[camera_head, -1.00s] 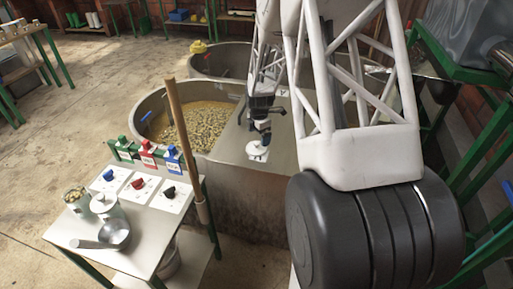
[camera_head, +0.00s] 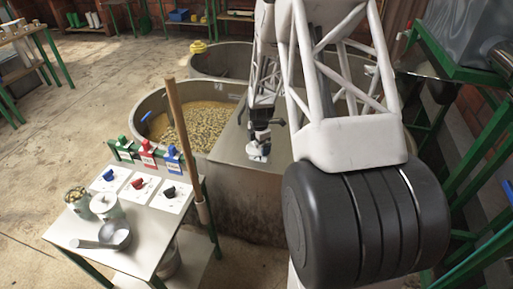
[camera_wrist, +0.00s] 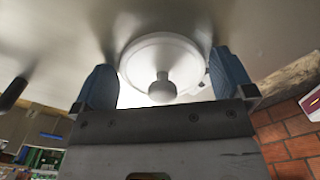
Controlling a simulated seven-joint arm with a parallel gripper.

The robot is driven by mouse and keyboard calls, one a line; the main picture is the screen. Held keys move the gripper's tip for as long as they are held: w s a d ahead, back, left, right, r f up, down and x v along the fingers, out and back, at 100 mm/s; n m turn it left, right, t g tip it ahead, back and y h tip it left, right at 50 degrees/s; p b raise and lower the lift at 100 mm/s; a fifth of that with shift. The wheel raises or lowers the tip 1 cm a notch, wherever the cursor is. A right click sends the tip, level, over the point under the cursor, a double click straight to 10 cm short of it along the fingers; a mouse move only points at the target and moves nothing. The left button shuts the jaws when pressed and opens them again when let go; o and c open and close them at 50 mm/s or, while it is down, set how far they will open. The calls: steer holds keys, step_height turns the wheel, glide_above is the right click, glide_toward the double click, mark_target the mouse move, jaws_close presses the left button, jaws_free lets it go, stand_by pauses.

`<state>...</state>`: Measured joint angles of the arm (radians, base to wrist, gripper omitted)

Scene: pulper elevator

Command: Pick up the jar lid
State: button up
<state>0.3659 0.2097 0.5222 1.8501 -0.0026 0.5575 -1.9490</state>
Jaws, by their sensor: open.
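The jar lid (camera_wrist: 160,52) is a white round disc with a knob (camera_wrist: 162,88) facing my wrist camera. In the head view the lid (camera_head: 257,153) shows as a small white shape on the grey metal surface, partly covered by my gripper. My gripper (camera_wrist: 165,80) is open, with one blue finger on each side of the lid's knob. In the head view my gripper (camera_head: 261,147) is low, right over the lid. I cannot tell whether the fingers touch the lid.
A white table (camera_head: 140,250) at the lower left holds two jars (camera_head: 76,200) (camera_head: 105,207), a metal scoop (camera_head: 115,234) and colored knobs on white plates. A wooden pole (camera_head: 178,140) stands at its right corner. A round tank (camera_head: 160,97) of beans lies left of the metal surface.

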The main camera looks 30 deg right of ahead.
steer(key=shift+c, duration=0.5)
steer(key=c, duration=0.4)
steer(key=shift+r, duration=0.15)
steer(key=shift+r, duration=0.5)
steer(key=shift+s+a+r, duration=0.1)
steer(key=shift+s+r, duration=0.05)
steer(key=shift+r, duration=0.45)
steer(key=shift+s+a+r, duration=0.1)
steer(key=shift+s+r, duration=0.05)
steer(key=shift+r, duration=0.45)
steer(key=s+a, duration=0.1)
steer(key=s, duration=0.3)
steer(key=s+a+r, duration=0.1)
steer(key=s+a, duration=0.1)
steer(key=s, duration=0.3)
steer(key=s+a, duration=0.2)
steer(key=s, duration=0.3)
steer(key=shift+s+a+r, duration=0.1)
steer(key=shift+s+r, duration=0.05)
steer(key=shift+s, duration=0.05)
